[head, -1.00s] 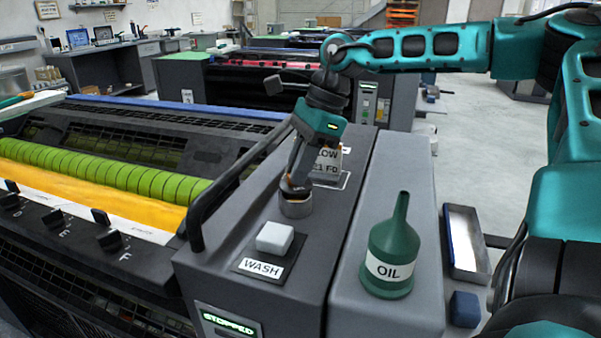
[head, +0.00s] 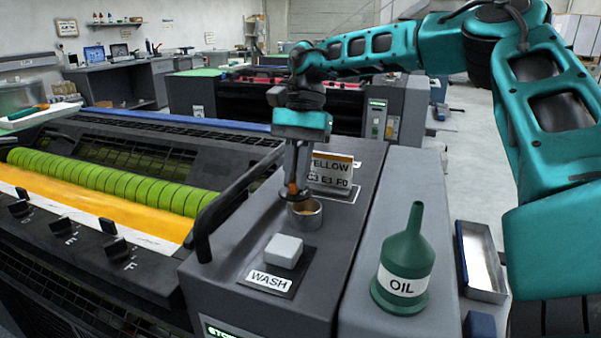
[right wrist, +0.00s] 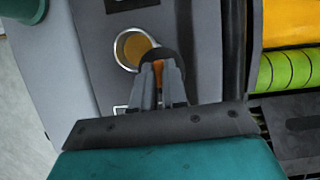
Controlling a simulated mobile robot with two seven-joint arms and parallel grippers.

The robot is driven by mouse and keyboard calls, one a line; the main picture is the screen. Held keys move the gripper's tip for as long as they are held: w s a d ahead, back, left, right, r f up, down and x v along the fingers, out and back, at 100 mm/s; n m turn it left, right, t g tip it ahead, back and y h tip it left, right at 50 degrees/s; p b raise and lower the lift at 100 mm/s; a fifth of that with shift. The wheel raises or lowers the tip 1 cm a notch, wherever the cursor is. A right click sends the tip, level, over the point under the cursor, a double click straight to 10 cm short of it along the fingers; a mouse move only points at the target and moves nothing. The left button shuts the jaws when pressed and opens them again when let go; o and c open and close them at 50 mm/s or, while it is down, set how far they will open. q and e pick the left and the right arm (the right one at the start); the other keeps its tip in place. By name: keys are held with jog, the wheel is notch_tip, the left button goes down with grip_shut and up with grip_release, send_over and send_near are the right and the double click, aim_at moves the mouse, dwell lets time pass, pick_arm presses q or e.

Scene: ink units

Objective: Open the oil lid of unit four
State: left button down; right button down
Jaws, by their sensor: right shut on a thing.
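My right gripper (head: 294,188) points down, shut on the orange knob of a dark round lid (head: 292,198). The lid is at the back left of a short metal filler neck (head: 306,213) on the unit's grey end housing. In the right wrist view the neck's round opening (right wrist: 132,48) shows a yellowish inside, and the lid (right wrist: 161,57) overlaps only its edge. The gripper also shows there (right wrist: 159,78), with the orange knob between its fingers. A plate reading "YELLOW" (head: 333,172) stands behind the neck. My left gripper is not in view.
A white button (head: 285,250) above a "WASH" label is in front of the neck. A green oil can (head: 406,262) and a metal tray (head: 482,262) stand to the right. A dark curved handrail (head: 232,199) is close on the left, beside green and yellow rollers.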

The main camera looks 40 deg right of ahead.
jog(key=shift+w+a+n+g+h, duration=0.1)
jog(key=shift+w+n+g+h, duration=0.2)
jog(key=shift+n, duration=0.5)
jog(key=c, duration=1.2)
grip_release()
jog(key=shift+o, duration=0.2)
jog(key=p+v, duration=0.2)
jog(key=v, duration=1)
jog(key=shift+r+p, duration=0.4)
